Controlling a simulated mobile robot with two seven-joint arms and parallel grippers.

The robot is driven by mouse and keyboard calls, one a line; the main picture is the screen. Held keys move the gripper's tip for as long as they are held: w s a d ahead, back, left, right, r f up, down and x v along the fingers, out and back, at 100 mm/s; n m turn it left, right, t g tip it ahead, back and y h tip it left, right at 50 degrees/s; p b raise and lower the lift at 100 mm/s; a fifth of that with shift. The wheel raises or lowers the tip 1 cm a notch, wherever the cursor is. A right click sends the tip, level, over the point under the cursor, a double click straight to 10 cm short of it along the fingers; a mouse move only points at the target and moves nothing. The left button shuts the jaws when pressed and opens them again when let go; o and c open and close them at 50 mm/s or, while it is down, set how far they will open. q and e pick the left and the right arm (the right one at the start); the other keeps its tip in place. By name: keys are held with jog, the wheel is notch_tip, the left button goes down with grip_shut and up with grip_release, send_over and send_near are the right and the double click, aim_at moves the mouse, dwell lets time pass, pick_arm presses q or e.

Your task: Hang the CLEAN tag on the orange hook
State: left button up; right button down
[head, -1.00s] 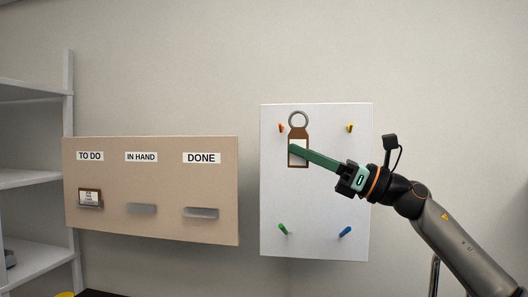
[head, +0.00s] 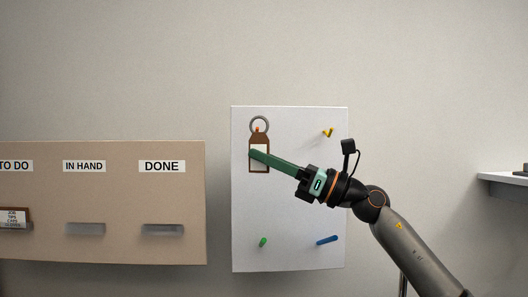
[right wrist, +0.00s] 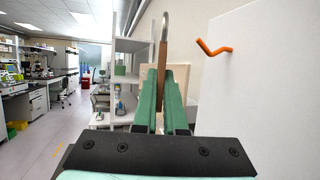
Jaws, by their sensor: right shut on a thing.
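The brown tag (head: 259,139) has a white face and a grey metal ring (head: 259,123) at its top; its wording is not readable. My right gripper (head: 254,153) is shut on the tag's body and covers part of its face. The tag is upright, in front of the white board's upper left. The orange hook (head: 257,130) shows through the ring's lower part in the head view. In the right wrist view, the orange hook (right wrist: 216,48) sticks out from the board, and the ring (right wrist: 165,32), seen edge-on, is left of its tip with a gap between. My left gripper is not in view.
The white board (head: 291,205) also carries a yellow hook (head: 328,133), a green hook (head: 263,242) and a blue hook (head: 327,240). A beige board (head: 110,208) with three labelled holders stands left of it. Space in front of the white board looks clear.

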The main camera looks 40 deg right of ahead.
jog(key=shift+w+d+f+p, duration=0.4)
jog(key=shift+w+d+p, duration=0.3)
jog(key=shift+w, duration=0.25)
jog(key=shift+w+d+f+p, duration=0.45)
jog(key=shift+w+d, duration=0.35)
jog(key=shift+w, duration=0.1)
jog(key=shift+w+d+f+p, duration=0.35)
jog(key=shift+w+d+p, duration=0.35)
jog(key=shift+w, duration=0.25)
jog(key=shift+f+b, duration=0.25)
jog(key=shift+b, duration=0.15)
jog(key=c, duration=0.7)
grip_release()
jog(key=shift+c, duration=0.2)
jog(key=o, duration=0.3)
jog(key=shift+s+r, duration=0.1)
jog(key=shift+s, duration=0.05)
